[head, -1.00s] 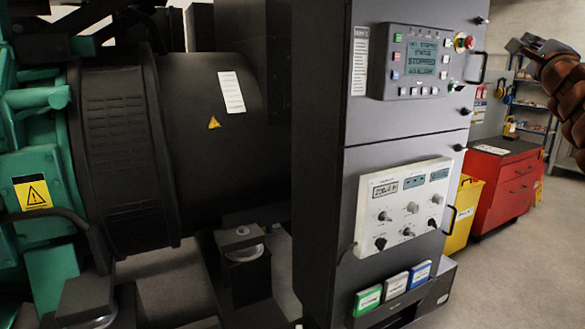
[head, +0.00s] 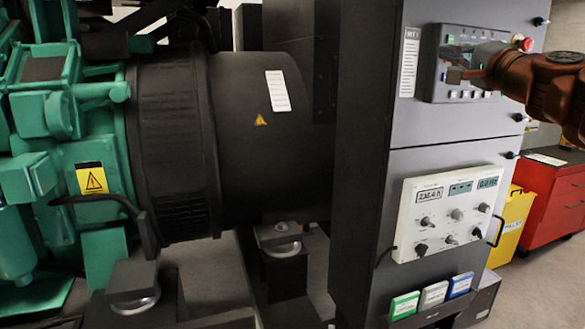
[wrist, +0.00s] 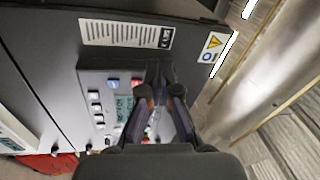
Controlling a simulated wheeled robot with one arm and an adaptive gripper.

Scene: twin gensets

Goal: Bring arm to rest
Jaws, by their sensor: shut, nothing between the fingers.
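My gripper (head: 452,76) is at the upper right in the head view, in front of the control panel (head: 430,63) of the grey cabinet. My brown arm reaches in from the right edge and hides much of the panel's screen and buttons. In the wrist view my gripper (wrist: 159,82) points at the same panel (wrist: 93,80), with its dark fingers together and nothing between them. I cannot tell the exact gap between fingertips and panel. The red stop button (head: 526,44) shows just above my arm.
The cabinet also bears a white instrument panel (head: 446,212) with knobs and a rack of coloured booklets (head: 433,296). A green engine (head: 50,130) and black generator drum (head: 250,150) stand left. A yellow bin (head: 512,225) and red cabinet (head: 553,200) stand right.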

